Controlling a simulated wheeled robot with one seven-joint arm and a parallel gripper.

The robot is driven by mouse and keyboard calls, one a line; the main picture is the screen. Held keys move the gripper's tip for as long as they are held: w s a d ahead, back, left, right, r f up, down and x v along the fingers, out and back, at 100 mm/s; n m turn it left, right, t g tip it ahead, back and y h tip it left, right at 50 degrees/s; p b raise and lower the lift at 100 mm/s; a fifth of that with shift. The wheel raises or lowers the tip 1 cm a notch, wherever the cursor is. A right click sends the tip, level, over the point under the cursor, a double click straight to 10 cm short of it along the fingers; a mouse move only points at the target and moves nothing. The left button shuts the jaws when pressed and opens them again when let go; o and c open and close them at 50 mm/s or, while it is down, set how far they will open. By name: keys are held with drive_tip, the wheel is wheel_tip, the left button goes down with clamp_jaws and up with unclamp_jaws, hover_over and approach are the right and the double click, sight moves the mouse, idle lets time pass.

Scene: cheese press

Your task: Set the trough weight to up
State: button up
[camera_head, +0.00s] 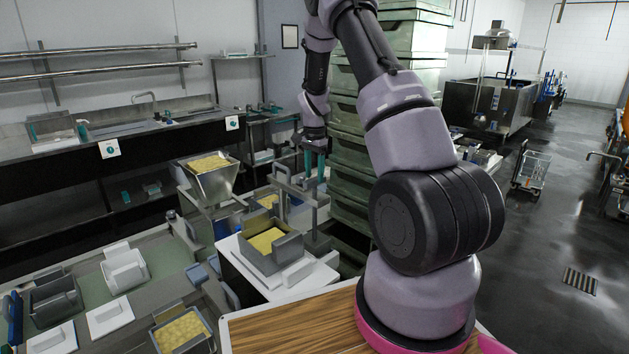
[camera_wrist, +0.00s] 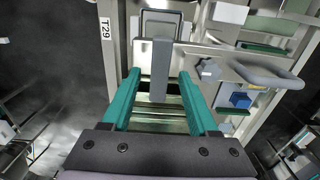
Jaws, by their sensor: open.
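My gripper (camera_head: 314,172) is open, its two teal fingers pointing down beside a metal frame (camera_head: 283,190) at the press in the middle of the head view. In the wrist view my gripper (camera_wrist: 158,78) has a grey metal bar (camera_wrist: 159,62) between its fingers, with visible gaps on both sides. The bar joins a flat crosspiece that runs right to a rounded grey handle (camera_wrist: 270,77). I cannot tell for sure which of these parts is the trough weight. The lower part of the frame is partly hidden in the head view.
A steel box of yellow curd (camera_head: 265,240) stands on a white board in front of the press. A curd hopper (camera_head: 210,163) stands to the left. Stacked green crates (camera_head: 352,150) rise close behind my arm. Open floor (camera_head: 540,240) lies to the right.

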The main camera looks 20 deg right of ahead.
drive_tip(key=shift+f, duration=1.35)
clamp_jaws()
idle(0.4)
